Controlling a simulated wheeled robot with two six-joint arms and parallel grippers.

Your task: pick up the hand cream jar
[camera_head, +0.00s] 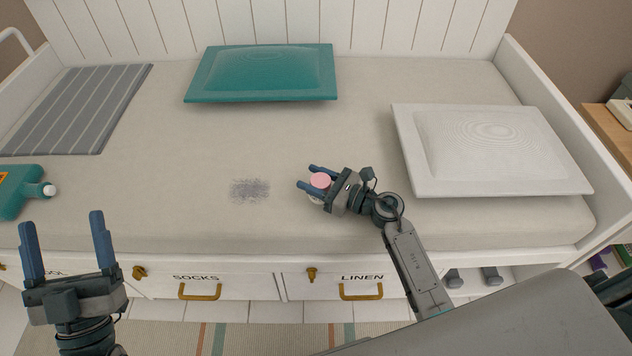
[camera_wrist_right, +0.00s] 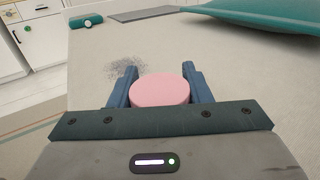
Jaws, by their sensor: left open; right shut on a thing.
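The hand cream jar, with a round pink lid (camera_head: 320,180), is on or just above the bed mattress near its front edge; I cannot tell if it touches. My right gripper (camera_head: 310,178) is shut on it, with one blue finger on each side. In the right wrist view the pink lid (camera_wrist_right: 160,90) sits between the two fingers (camera_wrist_right: 160,84), and the jar's body is mostly hidden below the lid. My left gripper (camera_head: 66,242) is open and empty in front of the bed at the lower left.
A grey smudge (camera_head: 250,190) marks the mattress (camera_head: 330,130) left of the jar. A teal pillow (camera_head: 262,74) and a white pillow (camera_head: 490,150) lie behind and right. A teal bottle (camera_head: 22,190) and a striped grey cloth (camera_head: 78,108) lie left. Drawers (camera_head: 215,286) line the front.

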